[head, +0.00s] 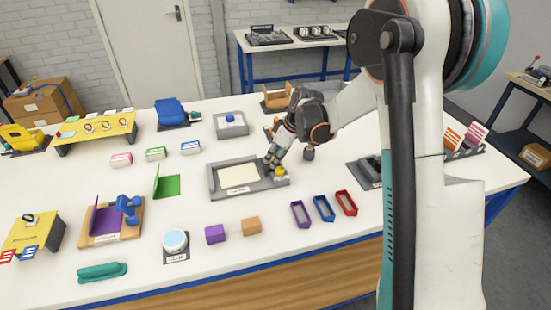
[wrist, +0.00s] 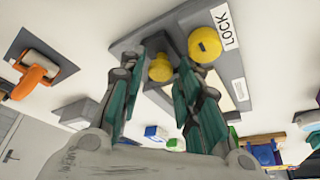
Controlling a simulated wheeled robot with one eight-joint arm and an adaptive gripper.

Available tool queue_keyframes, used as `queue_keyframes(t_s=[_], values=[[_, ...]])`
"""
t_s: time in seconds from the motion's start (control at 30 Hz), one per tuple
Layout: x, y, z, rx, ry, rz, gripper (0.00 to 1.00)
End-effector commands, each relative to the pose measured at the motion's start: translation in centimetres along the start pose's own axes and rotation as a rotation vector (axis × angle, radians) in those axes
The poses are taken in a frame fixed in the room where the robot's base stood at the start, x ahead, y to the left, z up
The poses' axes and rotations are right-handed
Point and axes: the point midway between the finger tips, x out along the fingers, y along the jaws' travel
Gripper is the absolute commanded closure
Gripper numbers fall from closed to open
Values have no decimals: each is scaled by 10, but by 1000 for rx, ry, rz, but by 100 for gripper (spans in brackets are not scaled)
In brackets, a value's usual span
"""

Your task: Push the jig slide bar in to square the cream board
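The grey jig (head: 214,190) lies on the white table with the cream board (head: 238,174) inside its frame. My gripper (head: 270,164) is at the jig's right end. In the wrist view my gripper (wrist: 167,60) has its two teal fingers apart, with a yellow knob (wrist: 160,68) showing between the fingertips. I cannot tell whether they touch it. A second yellow knob (wrist: 204,45) sits beside the LOCK label (wrist: 224,27). In the head view one yellow knob (head: 281,171) shows beside the gripper. The slide bar itself is mostly hidden by the fingers.
A green angled piece (head: 167,182) stands left of the jig. A grey box with a blue knob (head: 231,124) is behind it. Purple (head: 215,234) and orange (head: 251,226) blocks lie in front. Purple, blue and red trays (head: 323,208) lie front right.

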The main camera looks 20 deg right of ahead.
Motion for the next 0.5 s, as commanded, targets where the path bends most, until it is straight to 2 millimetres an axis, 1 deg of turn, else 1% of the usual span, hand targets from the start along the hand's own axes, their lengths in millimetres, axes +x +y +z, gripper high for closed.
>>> queue_keyframes(t_s=[0.3, 0.33, 0.37, 0.4, 0.43, 0.47, 0.5], values=[[2, 0, 0, 0, 0, 0, 69], [2, 0, 0, 0, 0, 0, 73], [2, 0, 0, 0, 0, 0, 80], [2, 0, 0, 0, 0, 0, 89], [2, 0, 0, 0, 0, 0, 96], [2, 0, 0, 0, 0, 0, 100], [2, 0, 0, 0, 0, 0, 100]])
